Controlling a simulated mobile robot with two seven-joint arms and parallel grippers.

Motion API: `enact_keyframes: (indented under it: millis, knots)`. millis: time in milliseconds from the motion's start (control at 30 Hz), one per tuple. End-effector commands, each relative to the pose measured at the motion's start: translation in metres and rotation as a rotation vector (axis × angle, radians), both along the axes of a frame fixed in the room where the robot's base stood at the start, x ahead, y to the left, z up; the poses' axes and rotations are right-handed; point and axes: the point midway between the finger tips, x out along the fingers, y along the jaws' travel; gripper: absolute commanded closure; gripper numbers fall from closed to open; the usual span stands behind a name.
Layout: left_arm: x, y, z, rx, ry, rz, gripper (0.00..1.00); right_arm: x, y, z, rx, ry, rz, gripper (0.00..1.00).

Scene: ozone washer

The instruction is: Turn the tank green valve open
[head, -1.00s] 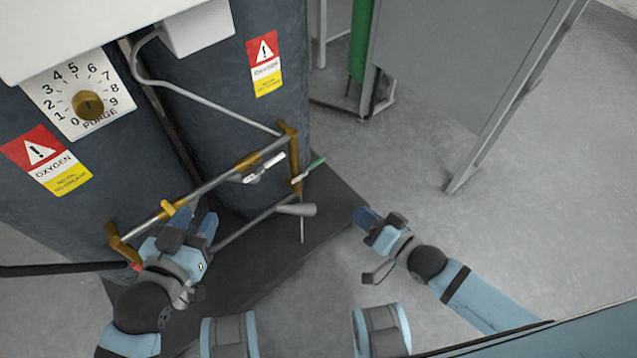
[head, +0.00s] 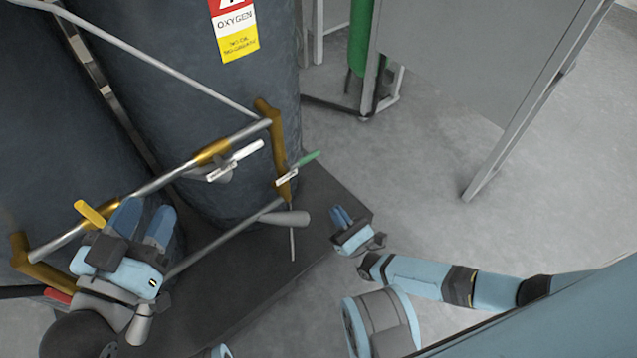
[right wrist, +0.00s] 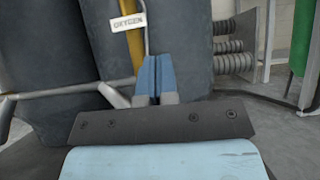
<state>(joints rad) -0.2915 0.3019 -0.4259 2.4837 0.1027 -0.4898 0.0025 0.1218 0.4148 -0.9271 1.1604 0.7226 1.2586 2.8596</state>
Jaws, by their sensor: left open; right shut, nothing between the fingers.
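The green valve handle (head: 309,159) is a short lever, green at its outer end, with a white lettered tag (head: 287,179) beside it. It sits on the right brass pipe (head: 276,145) and points up to the right. My right gripper (head: 342,214) is shut and empty, below and to the right of the handle and apart from it. In the right wrist view, its shut blue fingers (right wrist: 155,62) are in front of a white lettered tag (right wrist: 127,22); the green end is not visible there. My left gripper (head: 143,218) is open near the yellow lever (head: 90,213).
A white lever (head: 236,161) is on the upper pipe. Dark tanks (head: 215,120) stand behind the pipes on a dark base plate (head: 235,280). A green cylinder (head: 361,40) and a grey panel (head: 470,60) stand behind. The floor (head: 425,170) at right is clear.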

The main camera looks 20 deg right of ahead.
Motion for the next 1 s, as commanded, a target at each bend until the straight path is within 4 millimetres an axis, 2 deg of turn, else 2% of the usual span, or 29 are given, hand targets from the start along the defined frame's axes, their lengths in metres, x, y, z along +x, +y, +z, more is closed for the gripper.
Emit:
enact_keyframes:
  millis: [167,533,700,1000]
  knots:
    - [0.001,0.001,0.000,0.011,-0.018,0.001,0.57,0.018,0.007,0.014,0.003,-0.003,0.000,1.00]
    - [0.007,0.005,0.001,0.057,-0.101,0.007,0.57,0.079,0.029,0.056,0.001,-0.004,0.001,1.00]
    - [0.008,0.005,0.002,0.063,-0.115,0.008,0.57,0.081,0.030,0.082,0.001,-0.002,0.000,1.00]
    - [0.008,0.006,0.003,0.072,-0.128,0.008,0.57,0.083,0.031,0.095,-0.001,0.000,-0.001,1.00]
